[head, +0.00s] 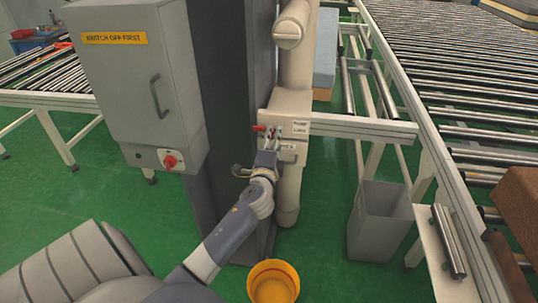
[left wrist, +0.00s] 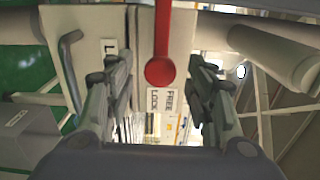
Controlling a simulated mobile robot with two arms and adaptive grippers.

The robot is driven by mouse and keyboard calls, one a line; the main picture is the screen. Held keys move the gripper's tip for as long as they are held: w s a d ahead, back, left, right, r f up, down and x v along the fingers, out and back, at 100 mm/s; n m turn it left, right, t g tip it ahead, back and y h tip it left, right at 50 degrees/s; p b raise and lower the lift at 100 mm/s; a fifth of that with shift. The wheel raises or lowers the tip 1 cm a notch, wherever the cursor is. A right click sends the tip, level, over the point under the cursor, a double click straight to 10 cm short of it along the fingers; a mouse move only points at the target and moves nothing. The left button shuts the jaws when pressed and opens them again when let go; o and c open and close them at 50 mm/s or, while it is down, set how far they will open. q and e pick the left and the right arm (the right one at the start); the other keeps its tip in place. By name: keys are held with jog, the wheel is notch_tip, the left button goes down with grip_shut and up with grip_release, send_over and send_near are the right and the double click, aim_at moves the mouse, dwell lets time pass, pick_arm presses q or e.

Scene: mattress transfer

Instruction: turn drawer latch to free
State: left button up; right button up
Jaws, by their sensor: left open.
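The drawer latch is a red lever with a round knob (left wrist: 160,70). In the left wrist view it lies between my gripper's fingers, with gaps on both sides and no clear contact. A white label reading FREE and LOCK (left wrist: 162,101) is just below the knob. In the head view a red part of the latch (head: 259,128) shows on the front of the pale drawer box (head: 290,103). My left gripper (head: 271,139) is open at that box; its fingers also show in the left wrist view (left wrist: 160,75). My right gripper is in neither view.
A grey cabinet (head: 125,95) with a red switch (head: 170,161) stands left of a dark column (head: 228,60). Roller conveyors (head: 470,60) run on the right. A grey bin (head: 380,222) and a yellow bucket (head: 273,281) stand on the green floor.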

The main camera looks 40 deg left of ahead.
pick_arm(q)
jog(key=v, duration=0.9)
jog(key=shift+a, duration=0.1)
